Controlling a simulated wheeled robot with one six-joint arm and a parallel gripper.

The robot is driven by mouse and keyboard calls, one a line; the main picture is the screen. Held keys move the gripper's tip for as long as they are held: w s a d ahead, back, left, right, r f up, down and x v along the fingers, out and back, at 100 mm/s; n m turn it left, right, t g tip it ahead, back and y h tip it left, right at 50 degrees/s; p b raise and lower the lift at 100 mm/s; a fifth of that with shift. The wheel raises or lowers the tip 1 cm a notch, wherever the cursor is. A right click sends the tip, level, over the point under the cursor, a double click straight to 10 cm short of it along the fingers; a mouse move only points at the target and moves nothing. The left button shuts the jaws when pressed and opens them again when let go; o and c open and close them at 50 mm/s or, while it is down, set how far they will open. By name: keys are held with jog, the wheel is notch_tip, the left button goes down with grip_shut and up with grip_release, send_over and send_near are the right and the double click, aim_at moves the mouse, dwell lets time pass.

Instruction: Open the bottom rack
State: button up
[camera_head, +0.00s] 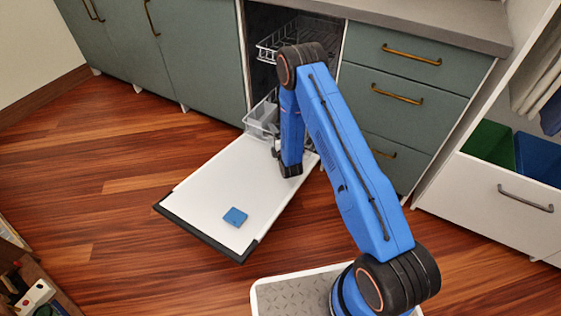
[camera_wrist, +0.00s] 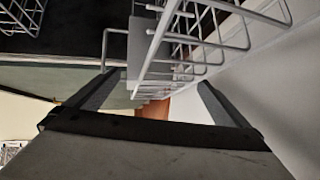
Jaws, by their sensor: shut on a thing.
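The bottom rack (camera_head: 262,118) is a light wire rack partly out of the open dishwasher, above the inner end of its lowered door. My gripper (camera_head: 275,150) is at the rack's front, largely hidden behind my blue arm. In the wrist view, my gripper (camera_wrist: 160,82) has its two dark fingers either side of part of the rack (camera_wrist: 168,50), whose light wires run up between them. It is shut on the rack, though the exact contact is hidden. The upper rack (camera_head: 280,42) sits higher inside the dishwasher.
The dishwasher door (camera_head: 205,180) lies open, with a small blue block (camera_head: 235,216) on it. Green-grey cabinets (camera_head: 120,60) stand left and drawers (camera_head: 405,95) right. A white pull-out with green and blue bins (camera_head: 490,143) is far right. Wood floor (camera_head: 90,200) is clear at left.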

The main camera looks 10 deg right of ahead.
jog(key=shift+s+d+r, duration=0.2)
jog(key=shift+s+r, duration=0.5)
jog(key=shift+s, duration=0.05)
jog(key=shift+s+r, duration=0.2)
jog(key=shift+s, duration=0.1)
jog(key=shift+s+d+f, duration=0.1)
jog(key=shift+s+f, duration=0.1)
jog(key=shift+s, duration=0.1)
jog(key=shift+s+d+f, duration=0.1)
jog(key=shift+s+d, duration=0.05)
jog(key=shift+s, duration=2.45)
jog(key=shift+s+d, duration=0.2)
jog(key=shift+s, duration=2.4)
jog(key=shift+s+d+f, duration=0.1)
jog(key=shift+s+d, duration=0.05)
jog(key=shift+s, duration=2.45)
